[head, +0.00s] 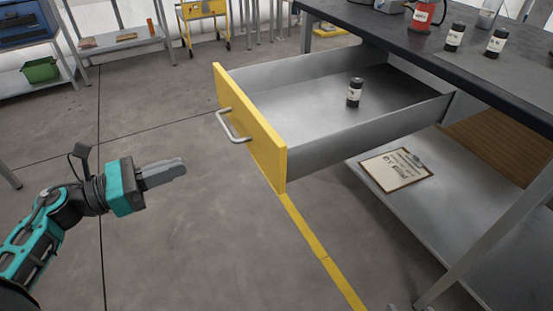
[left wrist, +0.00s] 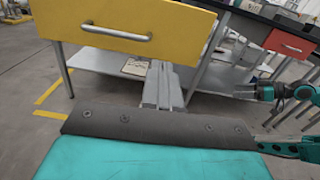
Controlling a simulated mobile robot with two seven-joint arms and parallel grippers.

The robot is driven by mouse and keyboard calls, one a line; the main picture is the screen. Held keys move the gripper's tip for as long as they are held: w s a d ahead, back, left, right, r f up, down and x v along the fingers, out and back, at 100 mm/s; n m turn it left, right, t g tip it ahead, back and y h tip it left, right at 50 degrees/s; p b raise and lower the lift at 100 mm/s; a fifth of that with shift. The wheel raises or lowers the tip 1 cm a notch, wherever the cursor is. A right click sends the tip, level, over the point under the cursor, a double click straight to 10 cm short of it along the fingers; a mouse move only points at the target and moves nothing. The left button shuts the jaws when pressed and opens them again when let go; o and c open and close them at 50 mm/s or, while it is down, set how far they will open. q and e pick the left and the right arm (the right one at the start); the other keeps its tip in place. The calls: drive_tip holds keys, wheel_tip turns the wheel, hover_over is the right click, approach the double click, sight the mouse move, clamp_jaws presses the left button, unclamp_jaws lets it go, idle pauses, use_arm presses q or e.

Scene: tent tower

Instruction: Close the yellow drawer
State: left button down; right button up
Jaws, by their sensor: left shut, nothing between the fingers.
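The yellow drawer (head: 250,130) is pulled far out from under the dark-topped workbench. Its yellow front has a metal bar handle (head: 233,126), and one small dark bottle (head: 355,92) stands inside. In the left wrist view the yellow front (left wrist: 185,22) and handle fill the upper left. My left gripper (head: 182,168) is shut and empty, in the air to the left of the drawer front and apart from it. Its fingers also show in the left wrist view (left wrist: 161,80). My right gripper (left wrist: 242,92) shows small at the right of the left wrist view; its jaws are unclear.
The workbench top (head: 400,28) carries a red container (head: 425,14) and dark bottles. A clipboard (head: 396,168) lies on the lower shelf. A red drawer front (left wrist: 290,43) is farther right. Open floor with a yellow line (head: 318,247) lies before the drawer.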

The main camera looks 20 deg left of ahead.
use_arm(q)
approach(256, 143)
drive_tip(key=shift+m, duration=0.3)
drive_tip(key=x, duration=0.5)
drive_tip(key=shift+w+r, duration=0.1)
drive_tip(key=shift+x, duration=0.9)
drive_tip(key=shift+d, duration=0.1)
